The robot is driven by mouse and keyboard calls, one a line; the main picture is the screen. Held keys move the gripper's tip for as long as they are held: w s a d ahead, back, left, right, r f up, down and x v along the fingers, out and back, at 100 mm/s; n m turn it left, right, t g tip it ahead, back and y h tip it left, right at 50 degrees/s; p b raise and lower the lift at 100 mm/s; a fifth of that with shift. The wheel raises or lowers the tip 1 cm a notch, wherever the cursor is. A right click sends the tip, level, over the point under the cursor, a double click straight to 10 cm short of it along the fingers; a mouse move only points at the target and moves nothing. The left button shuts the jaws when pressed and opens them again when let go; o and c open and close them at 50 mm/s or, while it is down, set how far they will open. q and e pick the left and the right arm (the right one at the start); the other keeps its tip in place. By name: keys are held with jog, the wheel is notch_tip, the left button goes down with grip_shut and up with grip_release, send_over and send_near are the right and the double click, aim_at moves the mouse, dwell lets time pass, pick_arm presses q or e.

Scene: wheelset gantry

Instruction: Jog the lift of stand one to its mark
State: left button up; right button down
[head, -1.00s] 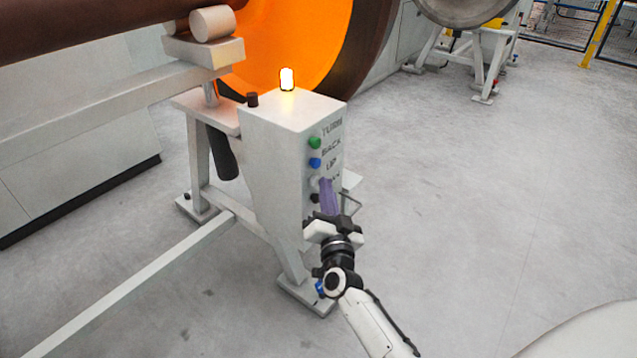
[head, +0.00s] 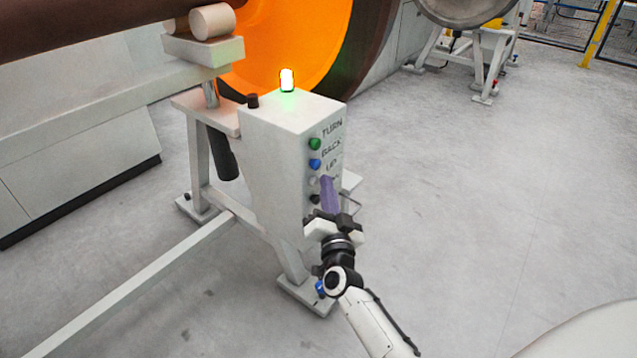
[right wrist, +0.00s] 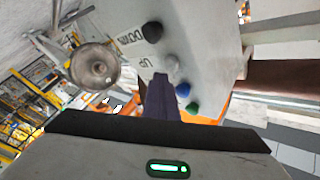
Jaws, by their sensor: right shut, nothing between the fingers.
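The control box (head: 275,135) of the stand has a column of buttons: green (head: 314,144) by TURN, blue (head: 314,163) by BACK, white (head: 314,182) by UP and black (head: 315,199) lowest. The lamp (head: 287,80) on top glows green. The lift's roller block (head: 203,50) sits on a short post behind the box, under the dark shaft (head: 90,28). My right gripper (head: 326,180) is shut and empty, its purple fingers at the panel. In the right wrist view their tips (right wrist: 160,77) are beside the white UP button (right wrist: 175,68); contact is unclear. My left gripper is not visible.
The large orange-faced wheel (head: 285,45) stands behind the box. Another stand (head: 480,60) with a grey wheel is at the back right. The floor on the right is clear.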

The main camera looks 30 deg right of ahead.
jog(key=shift+s+a+f, duration=0.3)
jog(key=shift+s+f, duration=0.1)
jog(key=shift+s, duration=0.1)
jog(key=shift+s+a+f, duration=0.3)
jog(key=shift+s+f, duration=0.05)
jog(key=shift+s, duration=0.15)
jog(key=shift+s+p, duration=0.1)
jog(key=shift+p, duration=0.25)
jog(key=shift+s+d+r+p, duration=0.1)
jog(key=shift+s+d+p, duration=0.25)
jog(key=shift+s, duration=0.35)
jog(key=shift+s+d+p, duration=0.3)
jog(key=shift+s+d, duration=0.1)
jog(key=shift+s, duration=0.3)
jog(key=shift+s+d+r+p, duration=0.1)
jog(key=shift+s+d+p, duration=0.25)
jog(key=shift+s, duration=0.35)
